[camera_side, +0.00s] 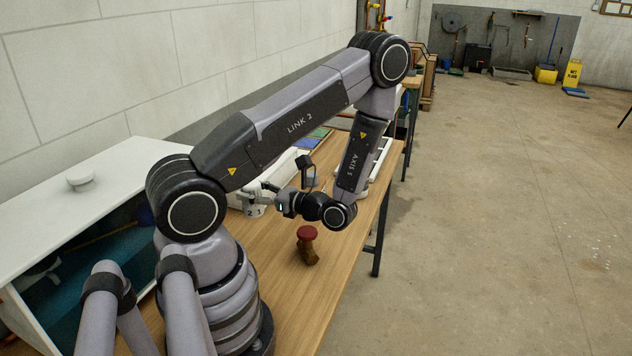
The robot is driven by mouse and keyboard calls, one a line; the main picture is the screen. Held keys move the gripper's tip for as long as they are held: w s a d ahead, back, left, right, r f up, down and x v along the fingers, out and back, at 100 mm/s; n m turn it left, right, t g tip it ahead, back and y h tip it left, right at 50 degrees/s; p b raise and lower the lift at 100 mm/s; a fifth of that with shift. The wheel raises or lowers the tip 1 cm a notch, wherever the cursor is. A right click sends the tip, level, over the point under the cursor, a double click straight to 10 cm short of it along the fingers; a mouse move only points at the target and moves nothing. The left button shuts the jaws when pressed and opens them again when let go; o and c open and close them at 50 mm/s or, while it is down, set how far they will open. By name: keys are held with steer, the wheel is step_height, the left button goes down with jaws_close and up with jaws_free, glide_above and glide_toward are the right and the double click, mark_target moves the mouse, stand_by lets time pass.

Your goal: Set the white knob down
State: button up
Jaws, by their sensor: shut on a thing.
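The white knob (254,210) has dark numerals, including a 2 and a 1, on its side. It is near the back edge of the wooden bench, beside a white panel. My gripper (256,192) reaches left over the bench and is shut on the white knob, hiding part of its top. I cannot tell whether the knob's underside touches anything.
A red-topped brown piece (307,244) stands on the wooden bench (290,290) in front of my gripper. A white cabinet (75,215) with a round white piece (80,180) on top is at the left. Bare bench lies around the red-topped piece.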

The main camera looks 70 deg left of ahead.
steer(key=shift+a+f+g, duration=0.25)
steer(key=shift+a+g, duration=0.05)
steer(key=shift+a, duration=0.05)
steer(key=shift+w+a+f, duration=1.25)
steer(key=shift+a+f, duration=0.5)
steer(key=shift+f, duration=0.35)
steer(key=shift+w+a+f, duration=1.25)
steer(key=shift+a+f, duration=0.55)
steer(key=shift+f, duration=0.25)
steer(key=shift+w+a+f, duration=1.25)
steer(key=shift+a+f, duration=0.5)
steer(key=shift+f, duration=0.35)
steer(key=shift+f, duration=0.6)
steer(key=o, duration=1.2)
steer(key=shift+r, duration=0.1)
